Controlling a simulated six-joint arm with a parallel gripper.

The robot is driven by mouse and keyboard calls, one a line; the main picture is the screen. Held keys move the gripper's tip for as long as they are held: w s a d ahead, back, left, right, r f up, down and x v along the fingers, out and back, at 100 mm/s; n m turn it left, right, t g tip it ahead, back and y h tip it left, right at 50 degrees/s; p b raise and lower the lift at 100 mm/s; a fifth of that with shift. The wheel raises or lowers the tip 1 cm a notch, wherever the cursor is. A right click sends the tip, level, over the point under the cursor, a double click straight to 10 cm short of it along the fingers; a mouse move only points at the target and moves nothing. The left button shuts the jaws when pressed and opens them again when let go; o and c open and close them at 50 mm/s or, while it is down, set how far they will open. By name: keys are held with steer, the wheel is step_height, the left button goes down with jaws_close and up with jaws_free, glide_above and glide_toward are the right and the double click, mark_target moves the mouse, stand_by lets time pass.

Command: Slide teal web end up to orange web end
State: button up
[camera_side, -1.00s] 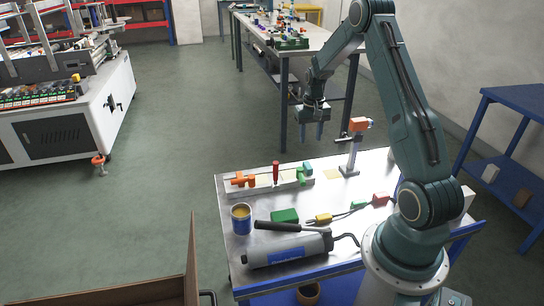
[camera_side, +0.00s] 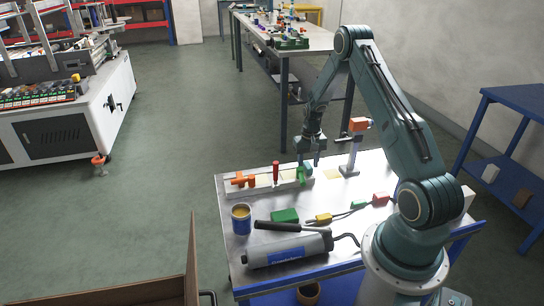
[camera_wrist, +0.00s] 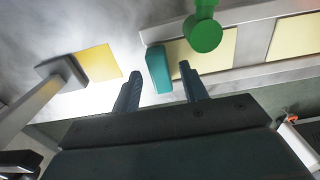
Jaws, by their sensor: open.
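The teal web end (camera_wrist: 158,72) is a small upright teal block at one end of the splicing rail. In the side view the teal block (camera_side: 308,170) is partly covered by my fingers. My gripper (camera_side: 309,162) is open over that end, pointing down. In the wrist view the teal block appears between the two fingertips of my gripper (camera_wrist: 161,73), with gaps on both sides; whether either finger touches it I cannot tell. The orange web end (camera_side: 241,180) sits at the left end of the rail. A green clamp (camera_wrist: 204,35) stands beside the teal block.
A red-handled tool (camera_side: 276,172) stands on the rail (camera_side: 262,188) between the orange and green parts. A grey post with an orange head (camera_side: 357,125) rises right of my gripper.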

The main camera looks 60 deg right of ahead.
mark_target(294, 174)
steer(key=shift+c, duration=0.2)
jaws_close()
steer(key=shift+w+a, duration=1.8)
steer(key=shift+w, duration=0.05)
steer(key=shift+o, duration=0.2)
jaws_free()
step_height(294, 174, up, 14)
